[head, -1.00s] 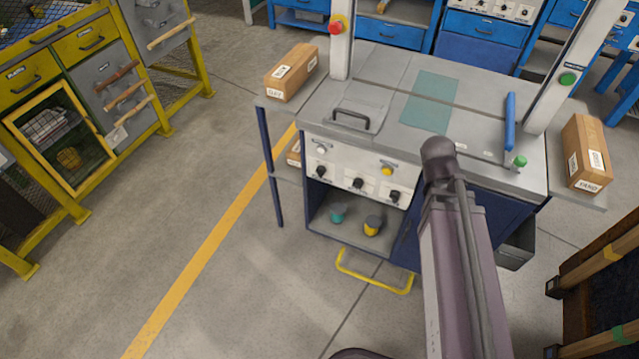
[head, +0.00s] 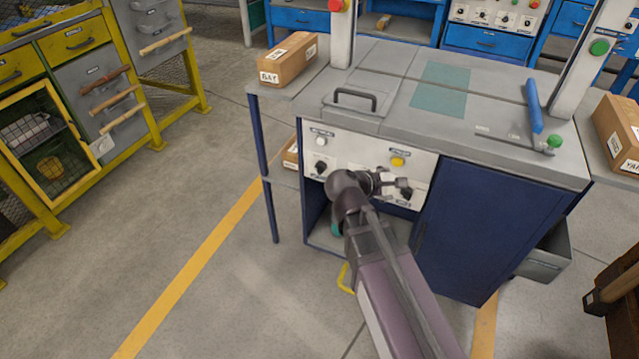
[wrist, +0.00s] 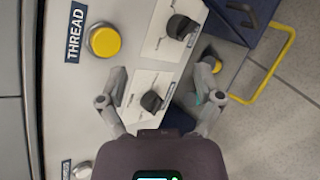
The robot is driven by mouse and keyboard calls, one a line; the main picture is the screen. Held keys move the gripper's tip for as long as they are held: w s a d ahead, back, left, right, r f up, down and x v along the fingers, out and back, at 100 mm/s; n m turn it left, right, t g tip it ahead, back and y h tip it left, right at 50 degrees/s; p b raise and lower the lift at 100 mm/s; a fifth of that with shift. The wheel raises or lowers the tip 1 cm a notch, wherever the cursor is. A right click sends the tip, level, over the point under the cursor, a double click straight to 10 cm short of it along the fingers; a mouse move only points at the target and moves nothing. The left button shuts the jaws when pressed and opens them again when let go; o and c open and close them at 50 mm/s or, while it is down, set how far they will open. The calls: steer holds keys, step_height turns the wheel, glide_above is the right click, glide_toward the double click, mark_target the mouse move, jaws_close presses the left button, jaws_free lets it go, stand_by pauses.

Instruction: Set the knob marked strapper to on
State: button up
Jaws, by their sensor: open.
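The white control panel (head: 332,145) on the front of the bench carries black knobs in a row. The left knob (head: 320,167) and the right knob (head: 405,192) show in the head view; my arm covers the middle one there. In the wrist view the middle knob (wrist: 152,101) lies between the fingers, and the right knob (wrist: 182,27) lies beyond them. The small labels beside the knobs are too blurred to read, so I cannot tell which says strapper. My gripper (wrist: 162,76) is open at the panel, its fingers either side of the middle knob; contact cannot be told.
A yellow button (wrist: 103,40) labelled THREAD and a white button (wrist: 82,170) sit above the knobs. Below is an open shelf bay with a yellow-topped item (wrist: 212,62) and a yellow floor bar (wrist: 272,68). A blue door (head: 465,230) is to the right.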

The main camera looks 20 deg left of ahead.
steer(key=s+a+f+n+t+y+b, duration=0.1)
steer(key=a+f+n+t+b, duration=0.15)
steer(key=a+n+b, duration=0.35)
steer(key=s+a+f+n+t+y+b, duration=0.1)
steer(key=a+f+n+t+b, duration=0.2)
steer(key=a, duration=0.4)
steer(key=n+t+y+b, duration=0.2)
steer(key=n+y+b, duration=0.1)
steer(key=n+b, duration=0.3)
glide_toward(318, 171)
steer(key=s, duration=0.1)
steer(key=s+m+b, duration=0.1)
steer(key=s, duration=0.1)
steer(key=shift+a+f, duration=0.1)
steer(key=shift+a, duration=0.1)
steer(key=shift+w, duration=0.15)
steer(key=w, duration=0.9)
steer(key=w+d, duration=0.1)
steer(key=w, duration=0.3)
steer(key=shift+w, duration=0.25)
steer(key=shift+d, duration=0.1)
